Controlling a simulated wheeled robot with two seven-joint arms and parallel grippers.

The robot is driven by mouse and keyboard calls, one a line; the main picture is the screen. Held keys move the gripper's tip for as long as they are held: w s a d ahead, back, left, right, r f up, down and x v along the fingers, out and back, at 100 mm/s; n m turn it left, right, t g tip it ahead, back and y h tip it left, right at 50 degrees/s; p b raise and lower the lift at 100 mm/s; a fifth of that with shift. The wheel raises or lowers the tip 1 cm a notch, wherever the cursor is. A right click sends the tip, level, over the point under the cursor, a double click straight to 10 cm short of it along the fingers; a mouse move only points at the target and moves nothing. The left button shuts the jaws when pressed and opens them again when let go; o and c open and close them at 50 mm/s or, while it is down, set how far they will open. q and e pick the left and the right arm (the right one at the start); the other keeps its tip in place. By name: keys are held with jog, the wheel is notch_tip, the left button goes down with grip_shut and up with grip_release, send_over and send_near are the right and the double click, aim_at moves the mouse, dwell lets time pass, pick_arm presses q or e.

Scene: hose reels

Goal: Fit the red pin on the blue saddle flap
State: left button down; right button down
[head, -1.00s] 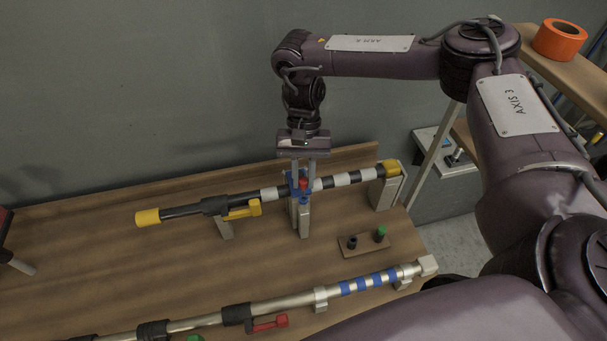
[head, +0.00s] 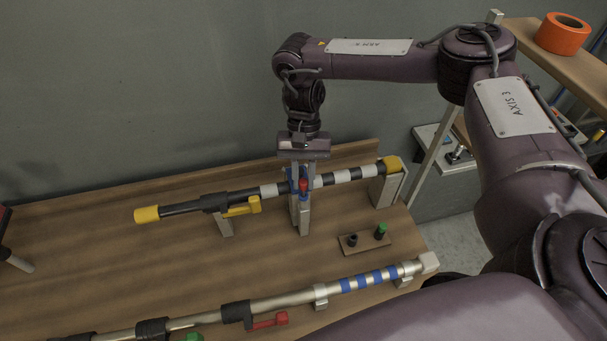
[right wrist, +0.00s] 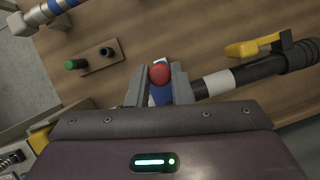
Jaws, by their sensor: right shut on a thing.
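My right gripper (head: 303,180) points down at the middle of the black-and-white striped pole (head: 343,179). It is shut on the red pin (head: 303,186), whose round red head also shows between the fingers in the right wrist view (right wrist: 159,74). The blue saddle (head: 291,186) is around the pole, right at the fingers. A blue part shows just below the pin head in the right wrist view (right wrist: 160,96). The fingers hide much of the saddle and flap, so I cannot tell how deep the pin sits. My left gripper is not in view.
Grey posts (head: 304,216) carry the striped pole, which has a yellow lever (head: 242,208). A small wooden block (head: 365,244) with a green-topped peg (head: 381,231) stands to the right. A silver pole with blue bands (head: 361,281) lies in front. Bare bench (head: 120,270) is at left.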

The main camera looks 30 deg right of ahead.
jog(key=shift+f+b, duration=0.55)
jog(key=shift+f, duration=0.85)
jog(key=c, duration=1.2)
grip_release()
jog(key=shift+r, duration=0.15)
jog(key=v, duration=0.7)
jog(key=shift+w+r, duration=0.15)
jog(key=shift+r, duration=0.1)
jog(key=shift+d, duration=0.1)
